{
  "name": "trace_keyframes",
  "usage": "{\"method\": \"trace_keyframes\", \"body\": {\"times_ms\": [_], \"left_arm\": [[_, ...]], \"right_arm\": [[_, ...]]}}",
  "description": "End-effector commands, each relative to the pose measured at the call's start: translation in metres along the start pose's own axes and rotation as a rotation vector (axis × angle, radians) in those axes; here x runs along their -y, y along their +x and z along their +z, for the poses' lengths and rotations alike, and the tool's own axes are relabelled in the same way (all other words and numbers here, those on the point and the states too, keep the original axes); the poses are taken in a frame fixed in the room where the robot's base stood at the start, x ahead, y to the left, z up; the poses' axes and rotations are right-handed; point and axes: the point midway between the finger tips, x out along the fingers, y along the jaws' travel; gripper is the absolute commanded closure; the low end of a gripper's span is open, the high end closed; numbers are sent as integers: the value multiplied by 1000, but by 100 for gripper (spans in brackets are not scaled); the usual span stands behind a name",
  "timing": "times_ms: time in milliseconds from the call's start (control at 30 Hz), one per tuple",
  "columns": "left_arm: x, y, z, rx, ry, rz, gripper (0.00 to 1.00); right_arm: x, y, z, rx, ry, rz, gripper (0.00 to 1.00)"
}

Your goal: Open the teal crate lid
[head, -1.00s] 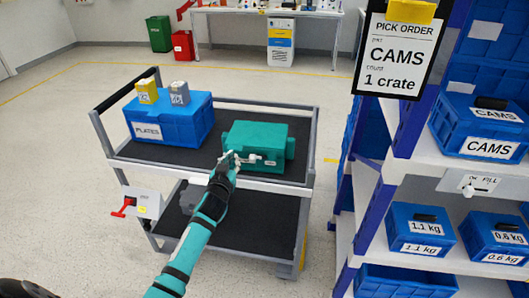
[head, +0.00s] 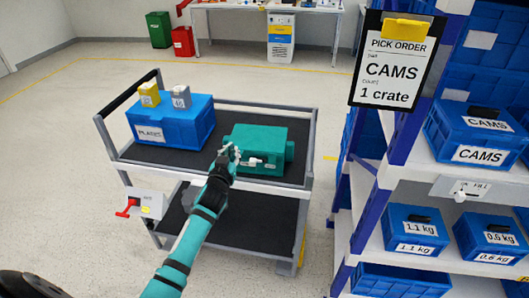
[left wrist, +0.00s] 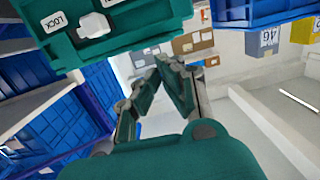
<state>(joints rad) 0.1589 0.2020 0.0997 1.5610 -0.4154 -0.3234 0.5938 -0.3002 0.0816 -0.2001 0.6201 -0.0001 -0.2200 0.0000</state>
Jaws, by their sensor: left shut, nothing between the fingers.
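The teal crate (head: 262,138) stands closed on the top shelf of a grey cart. A white rotary knob (head: 254,161) is on its front face. In the left wrist view the crate (left wrist: 130,22) fills the upper left, with the white knob (left wrist: 94,24) next to a LOCK label (left wrist: 54,21). My left gripper (head: 231,151) is at the crate's front left corner, just left of the knob. In the left wrist view its fingertips (left wrist: 168,64) are together and empty, below the crate's edge and apart from the knob. My right gripper is not in view.
A blue PLATES crate (head: 170,122) with a yellow and a grey block on top stands left on the cart (head: 215,165). Shelving with blue crates (head: 412,228) stands at the right. The floor at left is clear.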

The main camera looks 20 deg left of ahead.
Motion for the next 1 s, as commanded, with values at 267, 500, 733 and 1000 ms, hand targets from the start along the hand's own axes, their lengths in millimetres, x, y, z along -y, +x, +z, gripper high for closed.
{"method": "trace_keyframes", "body": {"times_ms": [267,500,733,1000], "left_arm": [[0,-1,-12,0,0,0,100],[0,-1,-12,0,0,0,100],[0,4,-22,0,-1,0,100],[0,14,-38,0,0,-1,100]], "right_arm": [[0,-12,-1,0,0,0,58],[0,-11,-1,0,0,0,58],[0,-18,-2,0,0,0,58],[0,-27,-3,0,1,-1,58]]}}
